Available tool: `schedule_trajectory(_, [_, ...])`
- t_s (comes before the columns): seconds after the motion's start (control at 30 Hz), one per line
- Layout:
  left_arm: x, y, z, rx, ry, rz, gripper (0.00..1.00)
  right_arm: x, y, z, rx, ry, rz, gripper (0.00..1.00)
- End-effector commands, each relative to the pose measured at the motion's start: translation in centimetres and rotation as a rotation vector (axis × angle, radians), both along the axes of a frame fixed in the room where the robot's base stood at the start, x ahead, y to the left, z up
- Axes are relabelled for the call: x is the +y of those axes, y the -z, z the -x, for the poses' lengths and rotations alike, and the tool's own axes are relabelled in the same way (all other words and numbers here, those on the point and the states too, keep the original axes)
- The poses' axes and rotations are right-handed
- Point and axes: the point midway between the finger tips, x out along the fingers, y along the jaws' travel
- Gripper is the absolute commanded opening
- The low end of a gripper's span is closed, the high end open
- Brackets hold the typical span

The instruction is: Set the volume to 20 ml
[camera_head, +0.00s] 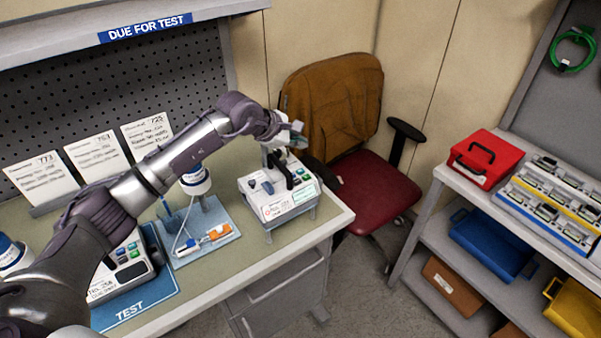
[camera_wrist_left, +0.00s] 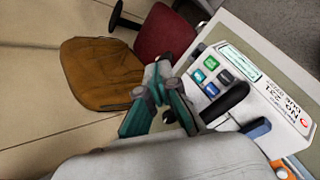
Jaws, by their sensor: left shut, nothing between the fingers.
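A white infusion pump (camera_head: 287,211) with a lit display (camera_head: 304,193) stands near the right end of the bench. My left gripper (camera_head: 295,131) is shut and empty, raised above the pump's back right side. In the left wrist view the gripper (camera_wrist_left: 158,82) is seen beside the keypad. There the pump (camera_wrist_left: 282,104) shows its display (camera_wrist_left: 236,62), green, blue and dark buttons (camera_wrist_left: 211,76), and a black handle or lever (camera_wrist_left: 226,103). The display's digits are too small to read. A second pump (camera_head: 128,262) sits on the blue TEST mat (camera_head: 165,287), partly hidden by my left arm. My right gripper is out of view.
A blue tray (camera_head: 226,238) with an orange-and-white syringe piece (camera_head: 216,233) lies between the pumps. Three paper cards (camera_head: 92,158) lean on the pegboard. An office chair (camera_head: 372,190) stands behind the bench end. A shelf with a red box (camera_head: 481,157) is at right.

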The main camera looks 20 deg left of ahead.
Motion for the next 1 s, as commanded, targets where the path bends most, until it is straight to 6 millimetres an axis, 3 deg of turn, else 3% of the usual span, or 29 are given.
schedule_trajectory(0.27, [0.0,4.8,0.0,0.002,-0.001,0.000,0.00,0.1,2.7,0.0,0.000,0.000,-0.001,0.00])
schedule_trajectory(0.4, [0.0,6.0,0.0,0.000,-0.001,0.001,0.00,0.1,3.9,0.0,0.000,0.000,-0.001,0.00])
schedule_trajectory(1.0, [0.0,6.2,0.0,0.000,-0.001,0.001,0.00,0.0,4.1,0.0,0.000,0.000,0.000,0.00])
